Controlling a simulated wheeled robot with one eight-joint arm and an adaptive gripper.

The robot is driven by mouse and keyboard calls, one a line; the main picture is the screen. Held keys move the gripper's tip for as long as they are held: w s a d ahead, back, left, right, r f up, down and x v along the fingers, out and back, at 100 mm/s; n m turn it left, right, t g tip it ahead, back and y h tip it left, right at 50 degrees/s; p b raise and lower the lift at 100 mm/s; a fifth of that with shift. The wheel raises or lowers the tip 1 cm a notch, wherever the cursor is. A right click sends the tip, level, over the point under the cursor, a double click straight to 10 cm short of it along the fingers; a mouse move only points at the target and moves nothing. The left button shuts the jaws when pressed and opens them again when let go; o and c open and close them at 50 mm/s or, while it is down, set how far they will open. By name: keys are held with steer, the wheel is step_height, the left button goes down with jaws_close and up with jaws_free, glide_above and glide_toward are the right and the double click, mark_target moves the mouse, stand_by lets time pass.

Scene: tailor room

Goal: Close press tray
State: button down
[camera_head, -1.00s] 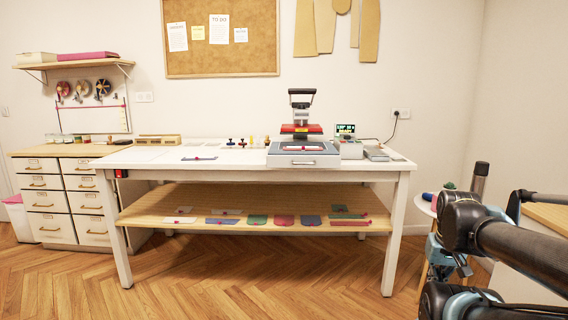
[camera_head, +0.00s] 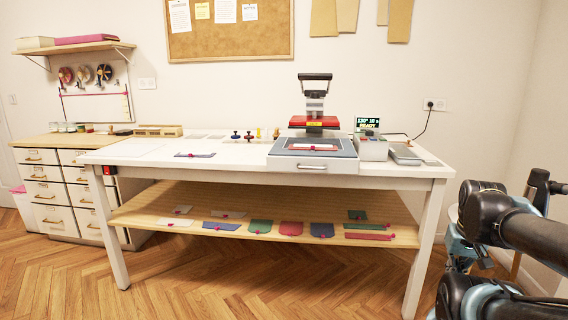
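The heat press (camera_head: 314,122) stands on the white table, right of the table's middle. Its red upper plate is at the back, with a black handle raised above it. The press tray (camera_head: 312,168) is a light grey drawer with a silver handle on its front. It sticks out toward the table's front edge, in front of the upper plate. My arm is at the right edge of the picture, far from the tray. I cannot make out my gripper's fingers.
A control box (camera_head: 371,147) with a lit "READY" display stands right of the press, with a flat grey device (camera_head: 405,155) beside it. Spools stand left of the press. The white table (camera_head: 237,170) has a lower shelf holding coloured pieces. The floor (camera_head: 260,285) in front is clear.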

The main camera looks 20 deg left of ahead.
steer(key=shift+w+a, duration=0.35)
steer(key=shift+w, duration=0.1)
steer(key=shift+s, duration=0.1)
